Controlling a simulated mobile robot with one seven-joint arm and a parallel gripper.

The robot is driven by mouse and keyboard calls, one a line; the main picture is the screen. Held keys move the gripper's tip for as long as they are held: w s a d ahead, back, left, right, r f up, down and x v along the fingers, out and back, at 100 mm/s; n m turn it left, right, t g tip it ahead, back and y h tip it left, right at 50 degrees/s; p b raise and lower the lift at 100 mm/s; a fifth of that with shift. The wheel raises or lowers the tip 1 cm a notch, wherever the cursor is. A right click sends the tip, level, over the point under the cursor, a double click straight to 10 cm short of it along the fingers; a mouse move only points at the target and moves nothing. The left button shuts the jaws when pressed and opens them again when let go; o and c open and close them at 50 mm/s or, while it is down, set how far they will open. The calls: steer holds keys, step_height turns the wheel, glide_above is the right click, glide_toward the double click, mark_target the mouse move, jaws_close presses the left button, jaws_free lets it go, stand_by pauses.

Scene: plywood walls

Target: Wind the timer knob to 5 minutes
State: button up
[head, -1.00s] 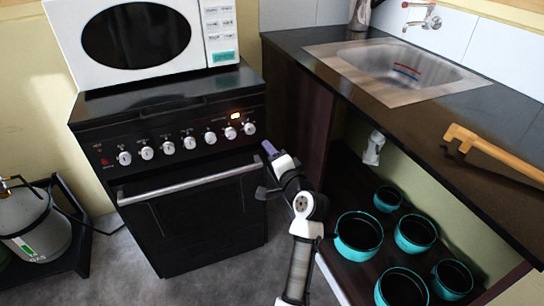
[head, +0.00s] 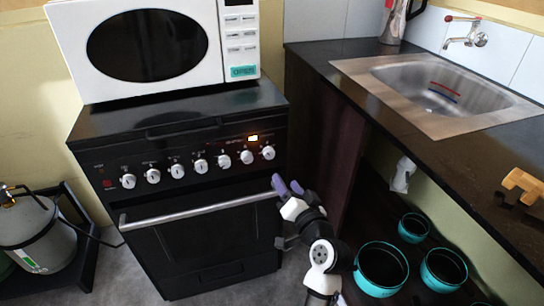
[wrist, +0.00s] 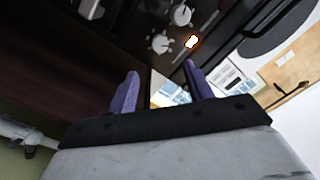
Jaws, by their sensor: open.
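The black cooker (head: 180,240) has a row of several white knobs on its front panel. The knob labels are too small to read, so I cannot tell which is the timer. My gripper (head: 287,186) is open and empty, below and right of the end knob. In the wrist view my gripper (wrist: 160,70) has its purple fingers apart, with two knobs (wrist: 160,43) and the display (wrist: 191,41) beyond them. No knob is between the fingers.
The oven handle (head: 195,207) juts out below the knobs. A white microwave (head: 225,45) sits on the cooker. The counter (head: 430,130) with a sink (head: 440,95) stands to the right, teal pots (head: 381,290) below it. A gas cylinder (head: 35,240) stands left.

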mark_target(270, 156)
steer(key=p+x, duration=0.1)
steer(key=x, duration=1)
steer(key=shift+w+a, duration=0.1)
steer(key=shift+w, duration=0.05)
steer(key=shift+c, duration=0.4)
steer(key=c, duration=0.9)
steer(key=shift+f, duration=0.1)
steer(key=o, duration=1)
steer(key=b+v, duration=0.1)
steer(key=v, duration=1.3)
steer(key=shift+b, duration=0.3)
